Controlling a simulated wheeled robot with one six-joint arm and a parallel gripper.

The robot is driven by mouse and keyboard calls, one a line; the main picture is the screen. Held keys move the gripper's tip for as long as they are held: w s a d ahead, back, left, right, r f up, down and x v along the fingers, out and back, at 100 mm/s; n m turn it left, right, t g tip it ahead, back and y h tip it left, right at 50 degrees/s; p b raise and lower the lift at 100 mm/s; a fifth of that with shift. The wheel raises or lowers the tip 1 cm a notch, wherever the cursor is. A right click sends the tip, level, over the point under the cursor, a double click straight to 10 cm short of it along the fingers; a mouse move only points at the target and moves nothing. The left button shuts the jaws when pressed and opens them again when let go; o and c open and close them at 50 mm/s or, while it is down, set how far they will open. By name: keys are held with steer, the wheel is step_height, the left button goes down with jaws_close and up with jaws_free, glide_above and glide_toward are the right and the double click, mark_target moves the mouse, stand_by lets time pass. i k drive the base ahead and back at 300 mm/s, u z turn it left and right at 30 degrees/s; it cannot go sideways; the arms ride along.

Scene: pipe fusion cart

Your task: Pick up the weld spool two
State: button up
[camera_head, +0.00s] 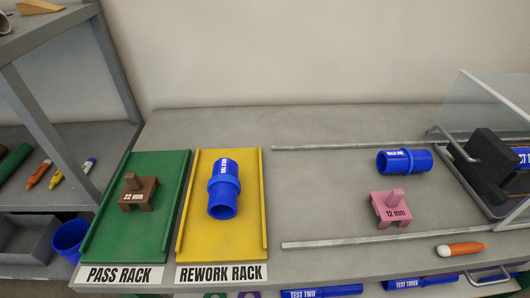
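A blue pipe spool (223,190) with a raised collar around its middle lies lengthwise on the yellow rework rack (194,240), one open end facing me. Its white lettering runs along the pipe and is too small to read surely. A second blue spool (404,161) lies crosswise on the grey cart top at the right, its lettering looking like "WELD ONE". By that, the one on the yellow rack may be weld spool two, but I cannot confirm it. My gripper is not in view.
A brown "22 mm" block (138,192) sits on the green pass rack (115,240). A pink "12 mm" block (390,209) stands between two rails. A black machine (487,165) with a clear panel (490,105) is at right. An orange marker (461,249) lies near the front edge.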

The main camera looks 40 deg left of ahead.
mark_target(224, 188)
steer(key=u, duration=1.9)
steer(key=k, duration=0.5)
steer(key=u, duration=0.95)
steer(key=i, duration=0.9)
steer(key=z, duration=1.15)
